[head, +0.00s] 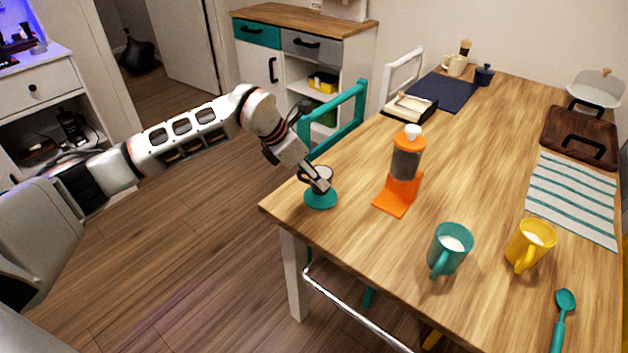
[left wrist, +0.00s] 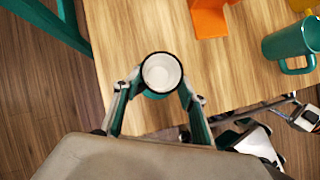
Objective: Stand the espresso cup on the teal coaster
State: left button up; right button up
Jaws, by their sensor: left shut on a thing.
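The espresso cup (head: 322,174), pale inside with a dark rim, is upright at the table's near left corner. The round teal coaster (head: 320,200) lies directly below it. I cannot tell whether the cup's base touches the coaster or sits slightly above. My left gripper (head: 317,182) is shut on the cup. In the left wrist view the cup (left wrist: 161,72) is between the two fingers, and it hides most of the coaster (left wrist: 155,95).
An orange dispenser (head: 405,165) stands right of the cup. A teal mug (head: 446,254), a yellow mug (head: 527,247) and a teal spoon (head: 564,306) are farther right. A teal chair (head: 349,107) stands behind the corner. Table edges are close to the coaster.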

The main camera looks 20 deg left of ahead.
pick_arm(q)
notch_tip(320, 180, down, 2)
jog(key=shift+f, duration=0.1)
pick_arm(e)
jog(key=shift+f, duration=0.1)
jog(key=shift+s, duration=0.1)
pick_arm(q)
jog(key=o, duration=1.2)
jog(key=shift+f, duration=0.1)
jog(key=shift+c, duration=0.2)
pick_arm(e)
jog(key=shift+s+f, duration=0.2)
jog(key=shift+s, duration=0.1)
